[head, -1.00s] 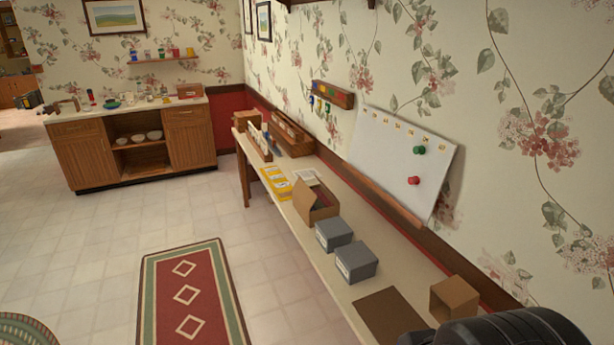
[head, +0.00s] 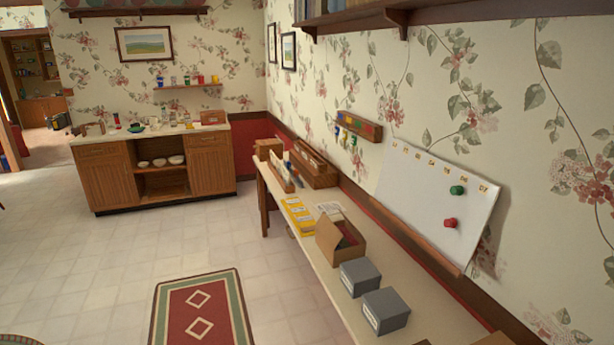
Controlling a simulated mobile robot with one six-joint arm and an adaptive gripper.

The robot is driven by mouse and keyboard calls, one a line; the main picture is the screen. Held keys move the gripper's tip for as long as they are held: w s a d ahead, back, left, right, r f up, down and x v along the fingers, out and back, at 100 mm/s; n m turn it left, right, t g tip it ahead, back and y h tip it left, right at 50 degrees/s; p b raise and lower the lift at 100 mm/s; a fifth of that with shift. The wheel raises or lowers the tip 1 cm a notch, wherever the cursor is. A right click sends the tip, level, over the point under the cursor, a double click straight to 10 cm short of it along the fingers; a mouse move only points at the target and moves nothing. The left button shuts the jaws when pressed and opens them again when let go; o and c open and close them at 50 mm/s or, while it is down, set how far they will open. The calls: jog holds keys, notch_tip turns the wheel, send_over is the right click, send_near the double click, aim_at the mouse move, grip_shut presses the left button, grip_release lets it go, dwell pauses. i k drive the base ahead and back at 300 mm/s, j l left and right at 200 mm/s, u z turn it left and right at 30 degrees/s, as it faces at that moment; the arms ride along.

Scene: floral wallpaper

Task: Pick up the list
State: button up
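I cannot make out for certain which thing is the list. A small pale sheet or card (head: 329,209) with faint marks lies on the long table, just behind the open cardboard box (head: 340,240); its print is too small to read. A white board (head: 432,200) leans on the wall above the table, with small yellowish marks along its top and a green magnet (head: 457,190) and a red magnet (head: 450,223). No sheet shows clearly under the magnets. My gripper is not in view.
The long table (head: 318,268) runs along the right wall with two grey boxes (head: 385,311), yellow items (head: 299,216) and wooden holders (head: 315,165). A wooden cabinet (head: 106,180) stands at the back. The tiled floor with a red rug (head: 200,312) is open on the left.

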aim_at(331, 209)
jog(key=i+j, duration=0.25)
jog(key=i, duration=0.25)
jog(key=i+j, duration=0.25)
jog(key=i, duration=0.3)
jog(key=i+j, duration=0.2)
jog(key=i, duration=0.3)
jog(key=i+j+z, duration=0.1)
jog(key=i+j, duration=0.15)
jog(key=i, duration=0.3)
jog(key=i+j, duration=0.3)
jog(key=i, duration=0.2)
jog(key=i+j, duration=0.3)
jog(key=i, duration=0.2)
jog(key=i+j, duration=0.25)
jog(key=i, duration=0.25)
